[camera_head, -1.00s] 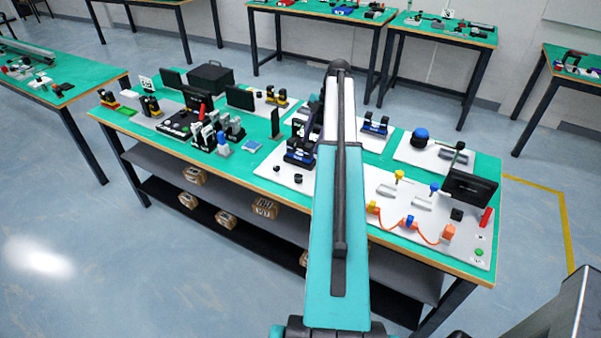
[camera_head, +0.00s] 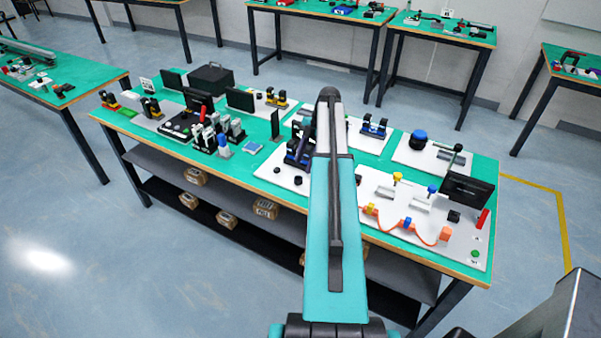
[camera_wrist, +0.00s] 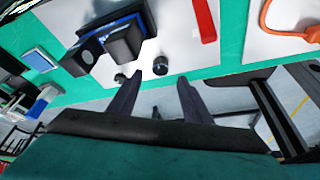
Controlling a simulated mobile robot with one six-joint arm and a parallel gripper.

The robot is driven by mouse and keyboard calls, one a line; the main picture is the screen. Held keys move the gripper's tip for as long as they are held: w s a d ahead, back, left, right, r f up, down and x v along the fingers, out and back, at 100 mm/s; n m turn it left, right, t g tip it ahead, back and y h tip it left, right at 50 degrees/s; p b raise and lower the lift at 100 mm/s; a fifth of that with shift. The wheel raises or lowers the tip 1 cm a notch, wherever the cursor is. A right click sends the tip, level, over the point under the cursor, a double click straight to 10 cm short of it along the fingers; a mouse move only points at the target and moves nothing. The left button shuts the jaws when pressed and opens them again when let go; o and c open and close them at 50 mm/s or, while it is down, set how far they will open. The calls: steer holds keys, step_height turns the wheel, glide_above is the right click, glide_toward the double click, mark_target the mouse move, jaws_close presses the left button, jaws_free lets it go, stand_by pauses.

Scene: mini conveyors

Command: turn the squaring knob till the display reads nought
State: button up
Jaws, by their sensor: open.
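A white board (camera_head: 264,172) near the bench's front edge carries two small dark knobs, a right one (camera_head: 298,181) and a left one (camera_head: 276,168). No label shows which is the squaring knob. In the wrist view my gripper (camera_wrist: 159,76) is open, with its two dark fingertips apart. The right knob (camera_wrist: 160,67) appears between and slightly beyond the tips; contact cannot be told. The left knob (camera_wrist: 120,78) is outside the left finger. A blue-and-black device (camera_wrist: 115,42) stands behind the knobs. No display reading is legible.
A red bar (camera_wrist: 203,20) lies behind and right of the knobs. An orange cable (camera_wrist: 284,33) runs on the neighbouring board. A dark screen (camera_head: 468,189) stands at the bench's right end.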

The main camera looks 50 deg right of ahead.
mark_target(298, 178)
steer(key=shift+p+x, duration=0.95)
steer(key=shift+x, duration=2.2)
steer(key=shift+r, duration=0.1)
steer(key=c, duration=1)
steer(key=shift+d, duration=0.1)
steer(key=shift+c, duration=0.3)
